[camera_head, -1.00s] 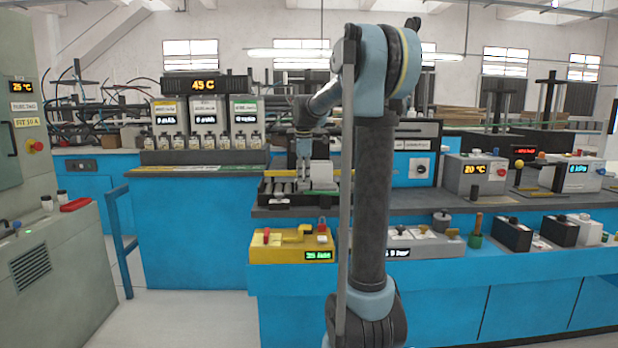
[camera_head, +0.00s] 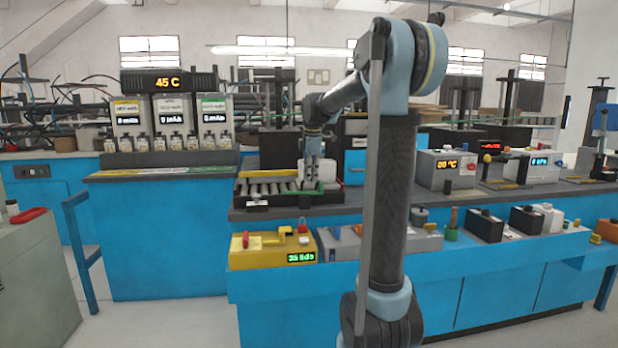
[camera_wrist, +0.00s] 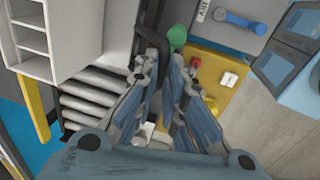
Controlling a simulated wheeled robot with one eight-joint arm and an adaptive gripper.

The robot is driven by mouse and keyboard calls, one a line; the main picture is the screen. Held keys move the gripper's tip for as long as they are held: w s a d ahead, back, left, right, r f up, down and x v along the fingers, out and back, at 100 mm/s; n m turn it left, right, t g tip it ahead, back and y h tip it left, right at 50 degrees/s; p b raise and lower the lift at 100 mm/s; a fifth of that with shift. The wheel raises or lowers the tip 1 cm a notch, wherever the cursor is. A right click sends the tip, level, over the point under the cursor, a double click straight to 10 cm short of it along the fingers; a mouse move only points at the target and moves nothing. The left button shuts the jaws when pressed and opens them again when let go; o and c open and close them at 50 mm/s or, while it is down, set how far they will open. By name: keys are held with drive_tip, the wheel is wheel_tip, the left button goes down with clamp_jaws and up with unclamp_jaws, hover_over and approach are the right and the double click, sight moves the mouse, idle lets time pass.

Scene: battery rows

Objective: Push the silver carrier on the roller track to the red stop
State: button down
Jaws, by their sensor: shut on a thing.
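The roller track (camera_head: 247,203) lies on the grey bench, with bare rollers left of my gripper. My gripper (camera_head: 312,180) points down over the track's right part. The rollers also show in the wrist view (camera_wrist: 88,101), left of the fingers.
A yellow unit (camera_head: 272,249) with a green display sits on the lower ledge in front. Grey instruments (camera_head: 447,170) stand farther right on the bench.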

drive_tip(key=shift+w+d, duration=0.15)
drive_tip(key=c, duration=1.7)
unclamp_jaws()
drive_tip(key=r, duration=0.4)
drive_tip(key=s+r, duration=0.1)
drive_tip(key=r, duration=0.2)
drive_tip(key=s+r, duration=0.1)
drive_tip(key=r, duration=0.3)
drive_tip(key=shift+d+r, duration=0.1)
drive_tip(key=shift+r, duration=0.2)
drive_tip(key=shift+s, duration=0.1)
